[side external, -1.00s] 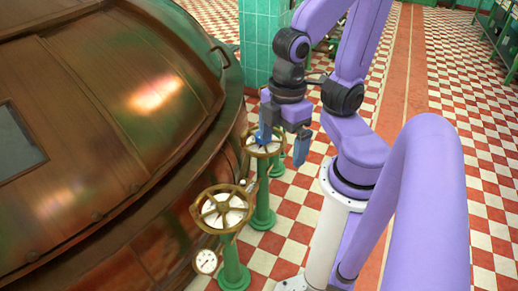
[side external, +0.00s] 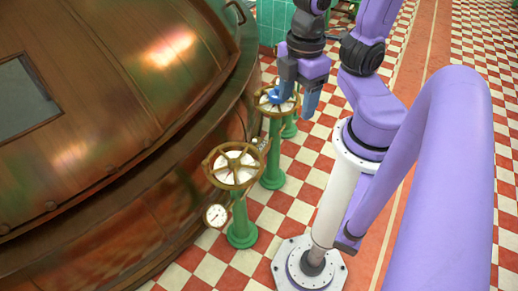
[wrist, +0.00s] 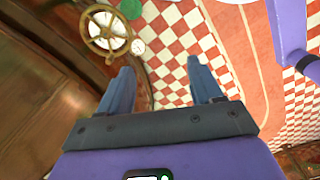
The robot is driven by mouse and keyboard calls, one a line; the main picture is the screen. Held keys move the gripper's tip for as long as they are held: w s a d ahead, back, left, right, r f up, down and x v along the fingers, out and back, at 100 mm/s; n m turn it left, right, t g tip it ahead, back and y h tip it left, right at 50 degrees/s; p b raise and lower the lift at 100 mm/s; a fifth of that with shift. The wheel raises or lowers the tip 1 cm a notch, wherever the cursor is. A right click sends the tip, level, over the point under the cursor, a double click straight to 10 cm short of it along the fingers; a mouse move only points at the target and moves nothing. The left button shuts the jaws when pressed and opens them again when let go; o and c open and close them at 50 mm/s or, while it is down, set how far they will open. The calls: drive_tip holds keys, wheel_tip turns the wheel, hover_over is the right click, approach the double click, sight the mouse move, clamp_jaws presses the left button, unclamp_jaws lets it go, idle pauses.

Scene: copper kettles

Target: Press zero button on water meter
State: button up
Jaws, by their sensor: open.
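A small round white gauge (side external: 216,215) with a brass rim hangs beside the near handwheel (side external: 235,166); it is the only meter-like thing I can make out. The wrist view shows a white dial (wrist: 138,47) beside a brass wheel (wrist: 107,30). I cannot make out a zero button. My gripper (side external: 292,101) is open, with blue fingers apart and nothing between them. In the side view it overlaps the far handwheel (side external: 267,105); I cannot tell if they touch. In the wrist view my gripper (wrist: 160,68) has the wheel and dial beyond its left finger.
A large copper kettle (side external: 100,130) fills the left side. Green pedestals (side external: 241,230) carry the brass handwheels close to its rim. A green tiled pillar (side external: 272,22) stands at the back. Red and white checkered floor (side external: 290,205) is open between the pedestals and my base.

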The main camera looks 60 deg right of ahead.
clamp_jaws()
idle(1.4)
